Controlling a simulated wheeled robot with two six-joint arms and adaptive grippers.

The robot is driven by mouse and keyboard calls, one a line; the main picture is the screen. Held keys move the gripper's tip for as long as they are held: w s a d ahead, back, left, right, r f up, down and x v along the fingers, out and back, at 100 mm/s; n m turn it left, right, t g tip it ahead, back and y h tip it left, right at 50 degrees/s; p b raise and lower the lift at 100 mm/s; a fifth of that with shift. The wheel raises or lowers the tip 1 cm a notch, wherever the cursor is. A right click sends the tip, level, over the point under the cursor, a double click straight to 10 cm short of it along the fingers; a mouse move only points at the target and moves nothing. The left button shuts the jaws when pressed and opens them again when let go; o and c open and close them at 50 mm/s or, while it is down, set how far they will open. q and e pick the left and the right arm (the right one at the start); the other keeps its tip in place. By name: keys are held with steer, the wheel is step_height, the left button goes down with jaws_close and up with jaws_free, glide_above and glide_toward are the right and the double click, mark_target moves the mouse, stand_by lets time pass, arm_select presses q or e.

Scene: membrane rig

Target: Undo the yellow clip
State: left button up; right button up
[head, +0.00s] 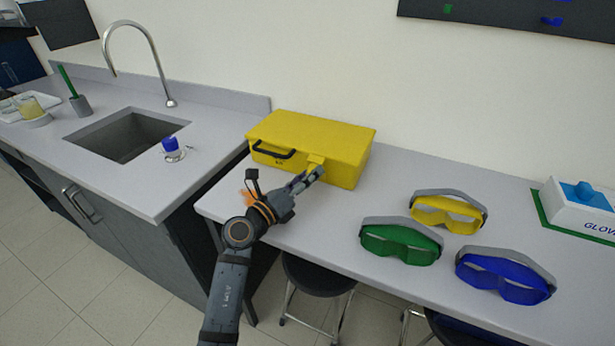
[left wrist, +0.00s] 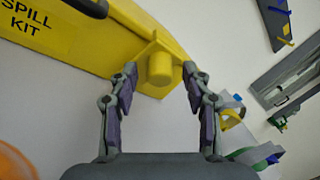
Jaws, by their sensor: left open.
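The yellow clip (head: 316,161) sits at the front of the yellow spill kit case (head: 335,133), right of its black handle (head: 273,151). In the left wrist view the clip (left wrist: 160,66) shows as a yellow plate with a round knob. My left gripper (head: 312,176) is at the front of the case by the clip. In the left wrist view its open fingers (left wrist: 159,77) stand on either side of the knob, with gaps showing. My right gripper is not in view.
Yellow (head: 448,213), green (head: 401,241) and blue (head: 506,275) goggles lie right of the case on the bench. A glove box (head: 578,209) stands at the far right. Left are a sink (head: 127,135) and a blue-topped item (head: 171,149). A stool (head: 318,275) is under the bench.

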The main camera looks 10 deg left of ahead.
arm_select(q)
steer(key=shift+s, duration=0.1)
steer(key=v, duration=1.1)
steer(key=shift+a, duration=0.15)
steer(key=shift+s+a, duration=0.15)
steer(key=shift+s, duration=0.2)
steer(key=shift+c, duration=0.4)
